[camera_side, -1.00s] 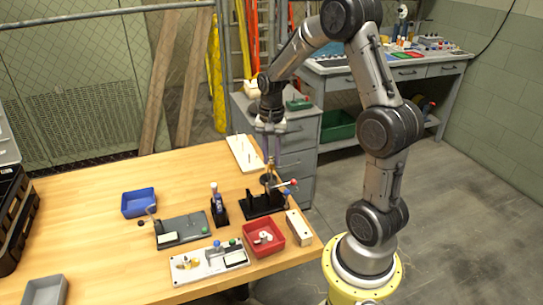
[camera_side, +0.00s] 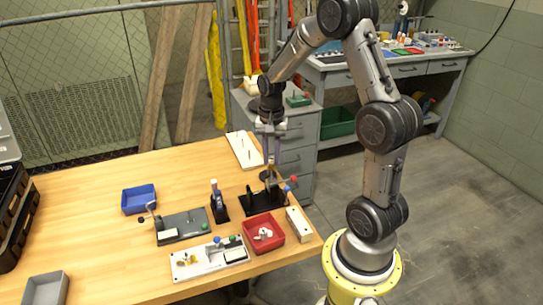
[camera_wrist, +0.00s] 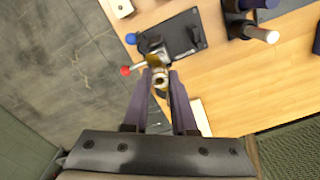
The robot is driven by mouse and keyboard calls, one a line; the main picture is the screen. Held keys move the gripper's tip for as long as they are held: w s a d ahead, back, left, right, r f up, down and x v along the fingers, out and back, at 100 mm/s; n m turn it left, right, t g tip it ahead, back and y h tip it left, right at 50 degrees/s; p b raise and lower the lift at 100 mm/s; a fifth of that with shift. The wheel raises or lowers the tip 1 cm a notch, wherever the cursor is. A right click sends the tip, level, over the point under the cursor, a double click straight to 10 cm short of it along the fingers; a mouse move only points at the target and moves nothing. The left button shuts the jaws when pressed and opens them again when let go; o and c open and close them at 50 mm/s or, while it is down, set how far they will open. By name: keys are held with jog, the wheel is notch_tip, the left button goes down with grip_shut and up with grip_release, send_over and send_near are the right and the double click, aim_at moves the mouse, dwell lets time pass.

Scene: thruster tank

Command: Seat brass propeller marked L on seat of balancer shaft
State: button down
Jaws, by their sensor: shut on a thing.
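My gripper (camera_wrist: 160,82) points down above the balancer, and its fingers are shut on a small brass piece, the brass propeller (camera_wrist: 160,77). In the side view my gripper (camera_side: 270,172) is over the balancer near the table's far right edge. The mark on the propeller is too small to read. The balancer (camera_side: 263,202) has a black base with a dark upright, and a red and a blue ball knob on its right. In the wrist view its black base (camera_wrist: 186,34) lies just beyond the fingertips. The shaft seat is hidden, and I cannot tell whether the propeller touches it.
A red bin (camera_side: 264,238) with white parts stands in front of the balancer. A white block (camera_side: 298,224) is to its right, and a dark holder with a bottle (camera_side: 217,203) to its left. A white plate with pins (camera_side: 245,150) lies behind.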

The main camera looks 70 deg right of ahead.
aim_at(272, 166)
jog(key=shift+f, duration=2.05)
dwell(0.6)
jog(key=c, duration=0.6)
grip_release()
jog(key=shift+c, duration=0.2)
notch_tip(272, 166, up, 18)
jog(key=shift+f, duration=0.1)
dwell(0.6)
